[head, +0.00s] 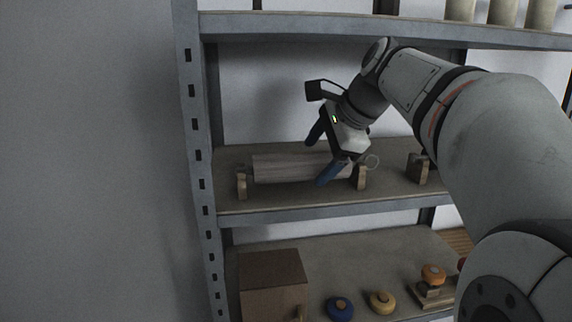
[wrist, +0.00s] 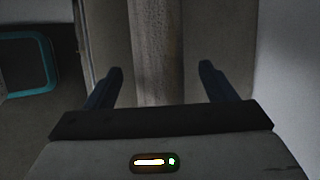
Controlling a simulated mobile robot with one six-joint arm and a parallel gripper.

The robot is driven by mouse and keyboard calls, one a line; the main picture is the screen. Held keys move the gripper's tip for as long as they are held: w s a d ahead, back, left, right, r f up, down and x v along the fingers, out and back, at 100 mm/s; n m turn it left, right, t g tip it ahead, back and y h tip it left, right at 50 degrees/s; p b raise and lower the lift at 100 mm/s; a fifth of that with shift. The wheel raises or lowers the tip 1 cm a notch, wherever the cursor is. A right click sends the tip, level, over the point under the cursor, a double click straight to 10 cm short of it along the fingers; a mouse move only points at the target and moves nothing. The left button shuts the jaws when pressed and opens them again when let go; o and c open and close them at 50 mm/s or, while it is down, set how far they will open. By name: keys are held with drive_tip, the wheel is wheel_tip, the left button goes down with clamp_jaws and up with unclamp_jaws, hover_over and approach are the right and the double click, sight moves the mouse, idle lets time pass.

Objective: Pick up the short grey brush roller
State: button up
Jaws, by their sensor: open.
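The grey brush roller (head: 285,168) lies level on the middle shelf, its ends resting in wooden cradles (head: 241,185). In the wrist view the roller (wrist: 157,50) runs lengthwise up the picture, between the two fingers. My gripper (head: 322,158) is open over the right part of the roller, with one blue finger on the far side and one on the near side. In the wrist view the fingers of my gripper (wrist: 161,75) stand apart from the roller, with a gap on each side. The roller's right end is partly hidden by my gripper.
The middle shelf's front edge (head: 330,206) runs below the roller. A wooden block (head: 418,168) stands to its right. The lower shelf holds a brown box (head: 273,280), a blue knob (head: 340,308), a yellow knob (head: 382,302) and an orange knob (head: 433,274). A shelf post (head: 195,130) rises at left.

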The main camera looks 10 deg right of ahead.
drive_tip(key=shift+x, duration=1.35)
drive_tip(key=shift+d, duration=0.1)
drive_tip(key=shift+s, duration=0.1)
drive_tip(key=shift+c, duration=0.6)
drive_tip(key=c, duration=1.1)
drive_tip(key=shift+r, duration=0.1)
